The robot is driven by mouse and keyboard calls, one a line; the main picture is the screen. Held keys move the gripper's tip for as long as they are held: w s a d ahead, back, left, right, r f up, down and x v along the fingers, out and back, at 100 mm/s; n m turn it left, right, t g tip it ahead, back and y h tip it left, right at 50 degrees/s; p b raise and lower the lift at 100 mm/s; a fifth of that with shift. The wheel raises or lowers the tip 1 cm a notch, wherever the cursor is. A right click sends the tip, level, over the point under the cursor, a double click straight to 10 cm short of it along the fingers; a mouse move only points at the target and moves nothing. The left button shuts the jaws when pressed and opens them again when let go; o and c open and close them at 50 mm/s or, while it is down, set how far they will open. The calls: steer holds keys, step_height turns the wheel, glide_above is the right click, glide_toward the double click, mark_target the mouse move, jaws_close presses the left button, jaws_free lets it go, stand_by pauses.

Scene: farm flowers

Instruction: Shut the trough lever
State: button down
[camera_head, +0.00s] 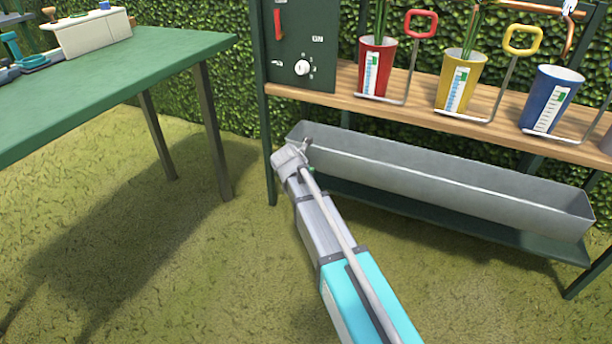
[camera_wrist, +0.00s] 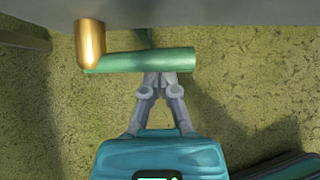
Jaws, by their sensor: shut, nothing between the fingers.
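The grey metal trough (camera_head: 440,182) sits on the low shelf of the rack, and its grey side (camera_wrist: 215,10) runs along the top of the wrist view. In the wrist view a brass valve (camera_wrist: 90,43) stands at the upper left, and the green lever (camera_wrist: 150,60) reaches from it to the right, about parallel with the trough side. My gripper (camera_wrist: 161,78) is shut and empty, its tips at the lever's lower edge, right of its middle. I cannot tell whether they touch it.
A green table (camera_head: 120,80) stands at the left. Above the trough a wooden shelf (camera_head: 335,98) carries red (camera_head: 376,65), yellow (camera_head: 456,85) and blue (camera_head: 550,97) pots. A dark control panel (camera_head: 303,60) is at its left end. Open grass lies in front.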

steer(key=shift+r, duration=0.1)
stand_by(0.6)
steer(key=shift+r, duration=0.1)
